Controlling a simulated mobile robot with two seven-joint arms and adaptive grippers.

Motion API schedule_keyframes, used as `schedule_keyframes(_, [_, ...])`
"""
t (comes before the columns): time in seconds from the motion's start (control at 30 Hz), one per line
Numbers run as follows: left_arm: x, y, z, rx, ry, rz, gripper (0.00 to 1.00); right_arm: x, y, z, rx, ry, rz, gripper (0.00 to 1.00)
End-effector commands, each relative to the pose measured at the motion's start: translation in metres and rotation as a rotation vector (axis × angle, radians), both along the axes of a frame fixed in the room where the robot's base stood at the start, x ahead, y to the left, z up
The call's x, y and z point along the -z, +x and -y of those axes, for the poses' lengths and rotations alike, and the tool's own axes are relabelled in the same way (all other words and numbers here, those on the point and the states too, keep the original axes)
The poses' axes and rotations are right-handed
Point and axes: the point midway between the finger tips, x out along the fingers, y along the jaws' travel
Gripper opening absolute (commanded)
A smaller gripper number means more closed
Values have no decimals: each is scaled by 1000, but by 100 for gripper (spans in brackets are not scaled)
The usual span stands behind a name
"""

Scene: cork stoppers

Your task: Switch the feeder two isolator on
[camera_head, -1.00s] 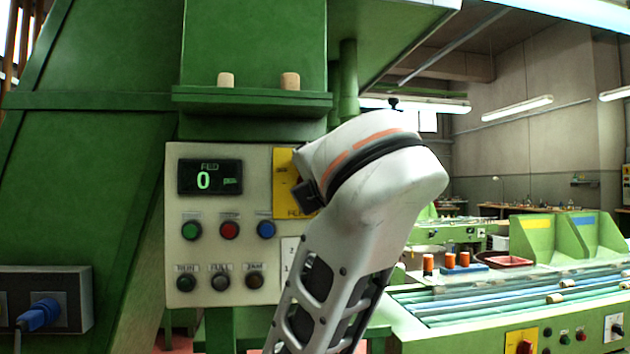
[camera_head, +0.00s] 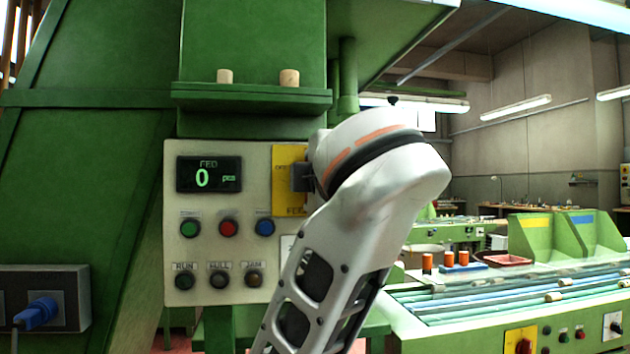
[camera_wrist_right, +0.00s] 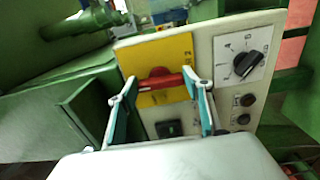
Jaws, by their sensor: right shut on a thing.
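The isolator is a red handle (camera_wrist_right: 163,80) on a yellow plate (camera_wrist_right: 162,52), seen in the right wrist view. The handle lies across the picture there, between my fingers. My right gripper (camera_wrist_right: 160,82) is shut on it, one finger at each end. In the head view the yellow plate (camera_head: 286,203) sits at the upper right of a pale control panel (camera_head: 212,270). Part of "OFF" and "FEE" can be read on it; my right wrist hides the handle and the rest. My left gripper is not in view.
The panel carries a display (camera_head: 209,175) reading "FED 0", push buttons and lamps. A black rotary selector (camera_wrist_right: 248,65) is beside the yellow plate in the wrist view. Two corks stand on a green ledge (camera_head: 250,98) above. A conveyor bench (camera_head: 500,318) is at the right.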

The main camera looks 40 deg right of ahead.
Motion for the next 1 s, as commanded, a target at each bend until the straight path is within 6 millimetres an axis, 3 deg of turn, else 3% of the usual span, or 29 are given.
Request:
schedule_keyframes(0.33, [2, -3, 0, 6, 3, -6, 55, -1, 1, -1, -5, 3, 2, 28])
schedule_keyframes(0.37, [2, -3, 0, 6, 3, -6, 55, -1, 1, -1, -4, 3, 2, 57])
schedule_keyframes(0.4, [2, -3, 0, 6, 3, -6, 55, -1, 1, -1, -4, 3, 2, 67])
schedule_keyframes(1.0, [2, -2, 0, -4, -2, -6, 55, 0, 0, 0, -1, -3, -2, 67])
